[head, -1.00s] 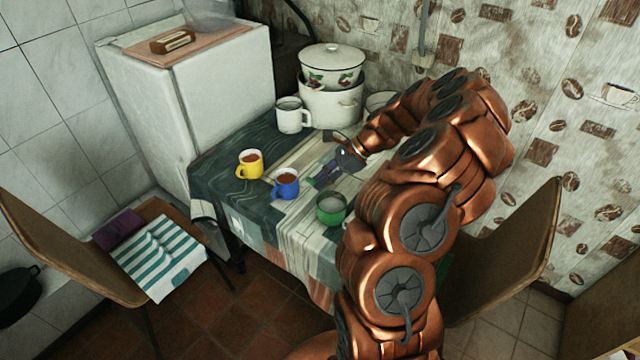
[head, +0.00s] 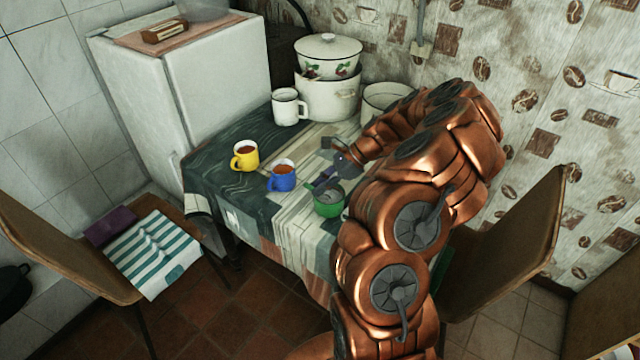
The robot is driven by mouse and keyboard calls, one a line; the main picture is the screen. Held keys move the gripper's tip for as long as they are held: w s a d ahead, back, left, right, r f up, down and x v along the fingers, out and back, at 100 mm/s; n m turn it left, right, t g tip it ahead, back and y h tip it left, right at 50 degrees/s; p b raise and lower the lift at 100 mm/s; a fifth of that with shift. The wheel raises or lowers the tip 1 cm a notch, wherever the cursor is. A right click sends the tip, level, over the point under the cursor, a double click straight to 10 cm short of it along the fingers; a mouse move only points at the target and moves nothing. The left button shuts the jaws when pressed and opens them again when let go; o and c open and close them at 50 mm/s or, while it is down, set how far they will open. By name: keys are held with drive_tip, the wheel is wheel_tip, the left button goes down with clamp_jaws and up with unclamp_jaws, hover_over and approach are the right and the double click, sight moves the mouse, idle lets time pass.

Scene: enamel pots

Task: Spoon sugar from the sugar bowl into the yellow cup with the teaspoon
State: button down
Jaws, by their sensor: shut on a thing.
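The yellow cup (head: 246,156) stands on the table at the left, with brown liquid in it. The green bowl (head: 328,205), which appears to be the sugar bowl, stands near the table's front edge with pale contents showing. My gripper (head: 324,181) is shut, with its dark fingers right at the far rim of the green bowl. It holds a thin thing, apparently the teaspoon, which is too small and dark to make out clearly. I cannot tell whether its tip touches the sugar.
A blue cup (head: 282,178) with brown liquid stands between the yellow cup and the green bowl. A white mug (head: 287,108), a lidded pot (head: 328,58) on a white pot (head: 327,98) and another white pot (head: 385,97) stand at the back.

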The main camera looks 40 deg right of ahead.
sight(304, 184)
drive_tip(key=shift+r+p, duration=1.9)
drive_tip(key=shift+r, duration=1)
drive_tip(key=shift+a+r+p, duration=0.1)
drive_tip(key=shift+p, duration=0.2)
drive_tip(key=h+p, duration=0.1)
drive_tip(key=p, duration=0.1)
drive_tip(key=a+g+h+p, duration=0.1)
drive_tip(key=p, duration=0.1)
drive_tip(key=w+a+g+h+p, duration=0.1)
drive_tip(key=h+p, duration=0.1)
drive_tip(key=p, duration=0.1)
drive_tip(key=shift+f, duration=0.4)
drive_tip(key=shift+w+a+f+g+h+p, duration=0.25)
drive_tip(key=shift+a+g+h+p, duration=0.25)
drive_tip(key=shift+h+p, duration=0.55)
drive_tip(key=shift+w, duration=0.1)
